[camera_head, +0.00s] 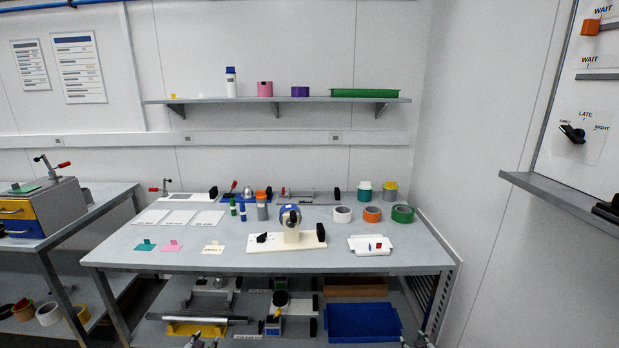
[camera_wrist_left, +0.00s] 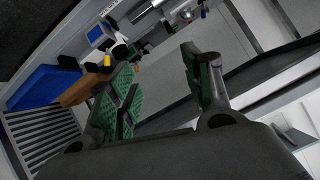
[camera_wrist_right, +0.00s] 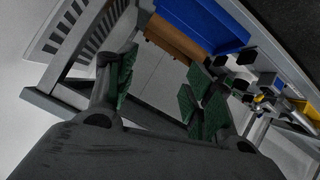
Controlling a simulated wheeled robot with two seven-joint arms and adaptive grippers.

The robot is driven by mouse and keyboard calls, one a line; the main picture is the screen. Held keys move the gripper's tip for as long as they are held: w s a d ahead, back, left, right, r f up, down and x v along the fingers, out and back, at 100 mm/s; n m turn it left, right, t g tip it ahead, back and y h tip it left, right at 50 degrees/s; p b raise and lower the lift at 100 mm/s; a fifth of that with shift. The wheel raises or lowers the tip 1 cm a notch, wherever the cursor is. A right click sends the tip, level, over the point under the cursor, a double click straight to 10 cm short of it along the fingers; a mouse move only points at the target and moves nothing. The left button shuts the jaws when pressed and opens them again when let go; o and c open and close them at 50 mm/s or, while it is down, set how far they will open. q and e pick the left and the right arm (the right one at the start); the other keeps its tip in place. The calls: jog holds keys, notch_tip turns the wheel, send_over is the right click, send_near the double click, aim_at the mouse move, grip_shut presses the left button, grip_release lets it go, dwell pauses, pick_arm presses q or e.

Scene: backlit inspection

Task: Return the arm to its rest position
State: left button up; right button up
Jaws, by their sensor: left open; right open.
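My left gripper (camera_wrist_left: 164,88) is open and empty in the left wrist view, with its green-padded fingers apart. My right gripper (camera_wrist_right: 160,88) is open and empty in the right wrist view, also with its green pads apart. In the head view only small tips show at the bottom edge, the left gripper (camera_head: 200,342) at left of centre and the right gripper (camera_head: 417,342) at right. Both appear low, in front of the workbench (camera_head: 220,262) and below its top. The rest of both arms is out of the head view.
A blue bin (camera_head: 363,322) and a brown box (camera_head: 355,287) lie on the bench's lower shelf. The benchtop holds a cream fixture (camera_head: 287,244), a white tray (camera_head: 371,251) and several tape rolls. A wall panel with a ledge (camera_head: 565,207) is at right.

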pick_arm(q)
jog(key=s+d+f+g, duration=0.2)
jog(key=s+f+g, duration=0.3)
jog(key=s+f, duration=1.9)
pick_arm(e)
jog(key=s+a+f+g, duration=0.2)
jog(key=s+f+g, duration=0.3)
jog(key=s+f, duration=1.9)
pick_arm(q)
jog(key=s+d+f+g, duration=0.1)
jog(key=s+f, duration=0.2)
jog(key=s, duration=0.8)
jog(key=s+d+f+g, duration=0.1)
jog(key=s+f, duration=0.3)
jog(key=s, duration=0.8)
jog(key=s+d+f+g, duration=0.1)
jog(key=s+f+g, duration=0.2)
jog(key=s, duration=0.9)
jog(key=shift+f, duration=0.15)
pick_arm(e)
jog(key=s+a+f+g, duration=0.1)
jog(key=s+f, duration=0.2)
jog(key=s, duration=0.8)
jog(key=s+a+f+g, duration=0.1)
jog(key=s+f, duration=0.3)
jog(key=s, duration=0.8)
jog(key=s+a+f+g, duration=0.1)
jog(key=s+f+g, duration=0.2)
jog(key=s, duration=0.9)
jog(key=shift+f, duration=0.15)
